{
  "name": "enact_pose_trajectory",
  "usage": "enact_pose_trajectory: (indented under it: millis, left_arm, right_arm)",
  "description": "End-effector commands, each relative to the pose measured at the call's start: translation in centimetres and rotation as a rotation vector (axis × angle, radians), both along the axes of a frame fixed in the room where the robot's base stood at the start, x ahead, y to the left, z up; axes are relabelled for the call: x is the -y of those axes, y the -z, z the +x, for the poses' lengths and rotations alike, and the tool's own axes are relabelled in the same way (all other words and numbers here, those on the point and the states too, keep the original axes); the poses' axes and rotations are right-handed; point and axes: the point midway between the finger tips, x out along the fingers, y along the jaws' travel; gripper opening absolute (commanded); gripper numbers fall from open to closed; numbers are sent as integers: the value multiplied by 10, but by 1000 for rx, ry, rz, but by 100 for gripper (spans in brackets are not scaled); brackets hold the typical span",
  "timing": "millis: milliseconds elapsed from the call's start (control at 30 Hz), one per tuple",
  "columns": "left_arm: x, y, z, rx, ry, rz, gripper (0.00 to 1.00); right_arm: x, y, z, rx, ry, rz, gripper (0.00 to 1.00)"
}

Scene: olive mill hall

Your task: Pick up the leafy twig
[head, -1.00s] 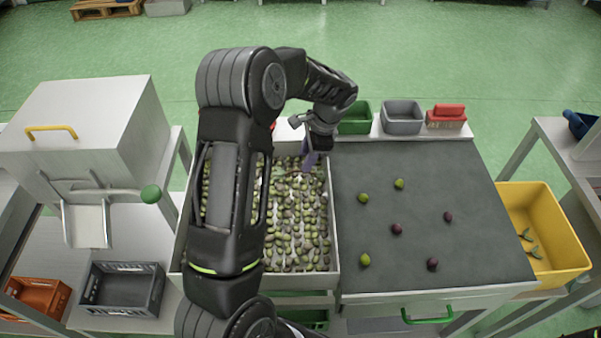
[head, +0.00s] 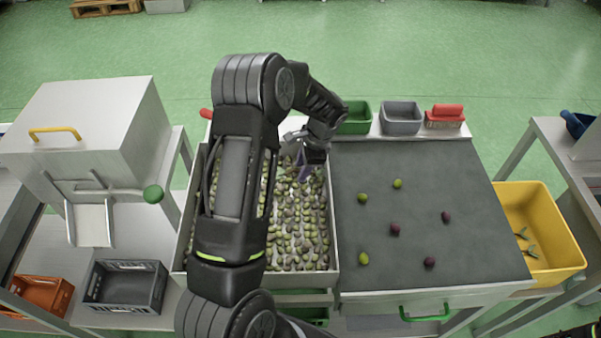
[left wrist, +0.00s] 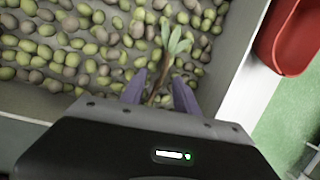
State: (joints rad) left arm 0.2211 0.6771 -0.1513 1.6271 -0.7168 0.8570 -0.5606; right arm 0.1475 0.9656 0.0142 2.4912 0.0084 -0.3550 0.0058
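The leafy twig (left wrist: 170,60) lies on the olives in the left wrist view, with pale green leaves at its far end and a brown stem running towards me. My left gripper (left wrist: 159,93) is open. Its two purple fingers stand apart on either side of the stem, which shows between them. I cannot tell whether they touch it. In the head view the left gripper (head: 304,168) is low over the far part of the olive tray (head: 334,235); the twig cannot be made out there. My right gripper is not in view.
A grey sorting surface (head: 430,210) with several loose olives adjoins the tray on the right. Green (head: 355,118), grey (head: 402,118) and red (head: 445,116) containers stand behind. A yellow bin (head: 560,240) is at the right. A red container (left wrist: 293,38) shows beyond the tray wall.

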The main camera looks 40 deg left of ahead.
Motion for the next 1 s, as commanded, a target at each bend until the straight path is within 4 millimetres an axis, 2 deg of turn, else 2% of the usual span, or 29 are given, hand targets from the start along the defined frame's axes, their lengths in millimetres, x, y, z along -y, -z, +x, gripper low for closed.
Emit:
enact_pose_trajectory:
  millis: [100,567,1000]
  left_arm:
    - [0,0,0,0,0,0,36]
    - [0,0,0,0,0,0,0]
    - [0,0,0,0,0,0,0]
  right_arm:
    - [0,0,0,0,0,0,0]
    - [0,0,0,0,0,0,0]
    - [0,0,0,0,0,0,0]
